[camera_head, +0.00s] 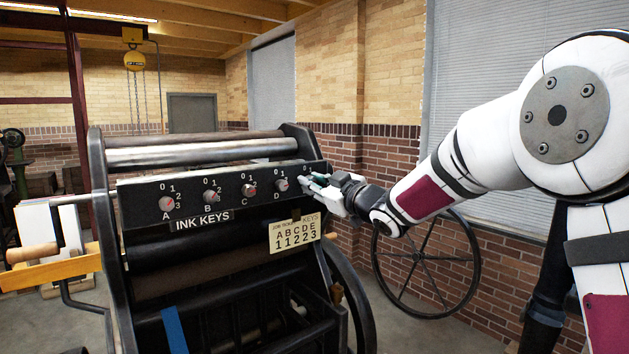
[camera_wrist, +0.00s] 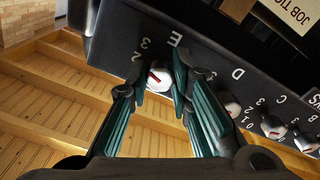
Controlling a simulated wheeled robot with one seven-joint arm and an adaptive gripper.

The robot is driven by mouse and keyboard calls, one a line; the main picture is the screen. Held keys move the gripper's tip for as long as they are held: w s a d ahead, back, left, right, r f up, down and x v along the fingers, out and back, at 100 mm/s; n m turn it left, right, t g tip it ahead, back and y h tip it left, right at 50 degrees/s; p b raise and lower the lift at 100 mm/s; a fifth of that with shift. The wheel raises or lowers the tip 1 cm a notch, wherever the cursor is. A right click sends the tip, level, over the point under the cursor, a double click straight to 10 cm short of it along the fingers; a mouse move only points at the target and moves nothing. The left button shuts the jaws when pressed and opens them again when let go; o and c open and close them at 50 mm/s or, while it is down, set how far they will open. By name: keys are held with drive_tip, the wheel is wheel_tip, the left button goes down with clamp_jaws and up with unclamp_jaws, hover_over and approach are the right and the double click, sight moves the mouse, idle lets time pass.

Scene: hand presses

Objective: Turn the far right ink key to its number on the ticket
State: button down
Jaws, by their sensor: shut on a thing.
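The far right ink key (camera_wrist: 158,78), marked E, is a pale round knob with a red pointer line. In the wrist view it sits between the fingertips of my gripper (camera_wrist: 157,88), which is shut on it. The red line slants toward the printed 2, with the 3 a little beyond. In the head view my gripper (camera_head: 318,184) reaches the panel's right end and hides most of this key. The job ticket (camera_head: 295,233) hangs below the panel and reads A B C D E over 1 1 2 2 3, so E has 3.
The ink keys A (camera_head: 166,204), B (camera_head: 210,197), C (camera_head: 249,190) and D (camera_head: 282,184) stand in a row left of my gripper. The black press (camera_head: 220,255) fills the middle. A spoked wheel (camera_head: 425,262) stands against the wall below my arm.

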drive_tip(key=shift+f+m+p, duration=0.15)
drive_tip(key=shift+m+p, duration=0.15)
drive_tip(key=shift+m, duration=0.8)
drive_tip(key=c, duration=1.4)
unclamp_jaws()
drive_tip(key=shift+c, duration=0.2)
drive_tip(key=shift+s+d, duration=0.1)
drive_tip(key=v, duration=1.1)
drive_tip(key=shift+s+d, duration=0.2)
drive_tip(key=shift+s, duration=0.15)
